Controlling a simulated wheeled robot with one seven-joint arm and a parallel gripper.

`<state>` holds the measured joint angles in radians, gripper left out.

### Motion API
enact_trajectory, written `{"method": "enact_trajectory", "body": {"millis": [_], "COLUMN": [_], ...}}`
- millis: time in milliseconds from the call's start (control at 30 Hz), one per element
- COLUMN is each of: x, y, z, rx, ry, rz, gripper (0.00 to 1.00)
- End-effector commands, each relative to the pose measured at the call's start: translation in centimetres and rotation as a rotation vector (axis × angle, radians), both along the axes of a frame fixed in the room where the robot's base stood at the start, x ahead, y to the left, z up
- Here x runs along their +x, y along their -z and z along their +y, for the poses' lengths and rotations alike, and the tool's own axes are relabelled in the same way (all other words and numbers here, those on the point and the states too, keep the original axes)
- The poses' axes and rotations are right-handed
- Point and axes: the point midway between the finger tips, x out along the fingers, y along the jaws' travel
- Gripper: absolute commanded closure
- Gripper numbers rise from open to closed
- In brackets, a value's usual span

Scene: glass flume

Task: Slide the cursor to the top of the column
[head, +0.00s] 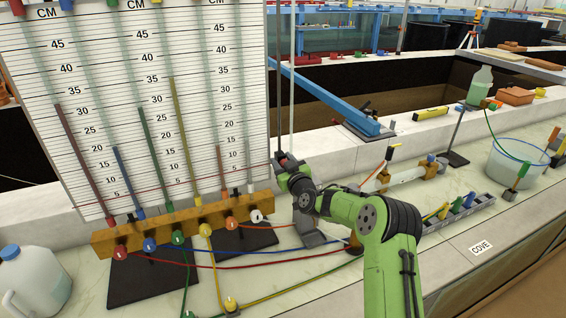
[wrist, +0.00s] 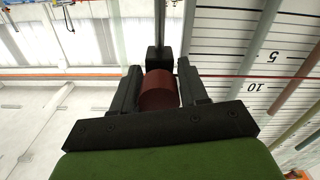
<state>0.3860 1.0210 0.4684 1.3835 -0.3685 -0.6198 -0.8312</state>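The cursor shows in the wrist view as a small black block (wrist: 159,58) on a thin upright column (wrist: 160,22), with a dark red round knob (wrist: 160,92) facing me. My gripper (wrist: 160,80) has one black finger on each side of the knob, and both appear to touch it. In the head view my gripper (head: 288,163) is at the low part of the column (head: 279,80), right of the scale board. It largely hides the cursor there. A thin red line runs from the cursor across the board near the low marks.
The scale board (head: 235,100) with several coloured tubes stands close left of the column. An orange manifold block (head: 180,226) with valves and hoses lies below it. A blue beam (head: 325,95) is behind. The column above my gripper looks clear.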

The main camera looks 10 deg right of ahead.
Motion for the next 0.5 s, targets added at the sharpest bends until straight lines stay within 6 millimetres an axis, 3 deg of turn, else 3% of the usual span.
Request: {"method": "enact_trajectory", "body": {"millis": [33,267,500], "x": [-0.01,-0.02,-0.02], "y": [-0.01,-0.01,-0.21], "z": [-0.01,0.0,0.01], "rx": [0.0,-0.001,-0.002], "ry": [0.0,0.0,0.0], "rz": [0.0,0.0,-0.001], "gripper": [0.65,1.0,1.0]}}
